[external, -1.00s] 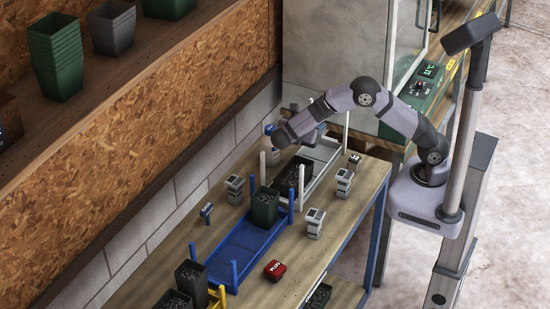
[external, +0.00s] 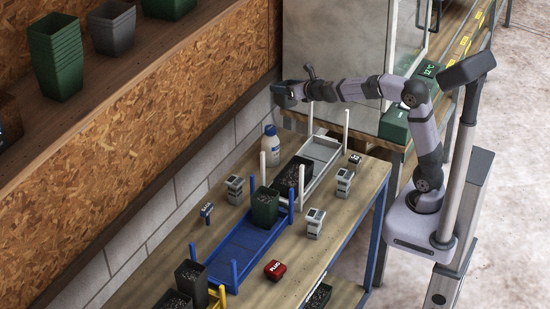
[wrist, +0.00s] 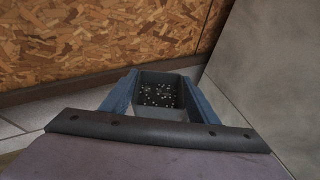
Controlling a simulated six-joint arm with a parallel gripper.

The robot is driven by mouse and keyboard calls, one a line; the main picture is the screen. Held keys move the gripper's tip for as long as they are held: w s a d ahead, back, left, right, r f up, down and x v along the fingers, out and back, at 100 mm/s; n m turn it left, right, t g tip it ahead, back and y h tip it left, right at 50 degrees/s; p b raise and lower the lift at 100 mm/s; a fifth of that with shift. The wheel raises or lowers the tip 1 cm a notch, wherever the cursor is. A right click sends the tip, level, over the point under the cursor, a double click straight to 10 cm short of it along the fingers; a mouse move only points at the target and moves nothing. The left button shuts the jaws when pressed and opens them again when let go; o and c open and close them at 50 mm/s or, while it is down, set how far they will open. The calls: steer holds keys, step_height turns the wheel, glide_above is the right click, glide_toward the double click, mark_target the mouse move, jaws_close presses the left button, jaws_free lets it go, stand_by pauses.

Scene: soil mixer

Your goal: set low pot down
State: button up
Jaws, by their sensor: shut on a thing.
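In the wrist view my gripper (wrist: 161,80) has its two blue fingers on either side of a dark, square low pot (wrist: 158,94) of speckled soil and is shut on it.
A white bottle (external: 271,146) stands by the wall, left of the white-grey tray. Several small grey devices (external: 315,223) and a red PLUG box (external: 275,269) sit on the bench (external: 338,232). The white-grey tray's far part is bare.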

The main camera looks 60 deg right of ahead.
steer(key=shift+s+r+n+y, duration=0.1)
steer(key=shift+r+n+y, duration=0.1)
steer(key=shift+n+y, duration=0.15)
step_height(320, 180, down, 18)
steer(key=b, duration=1.2)
steer(key=shift+b, duration=0.3)
steer(key=shift+f, duration=0.1)
steer(key=o, duration=0.7)
steer(key=shift+a+f, duration=0.1)
steer(key=shift+c, duration=0.2)
steer(key=shift+o, duration=0.6)
steer(key=shift+r, duration=0.2)
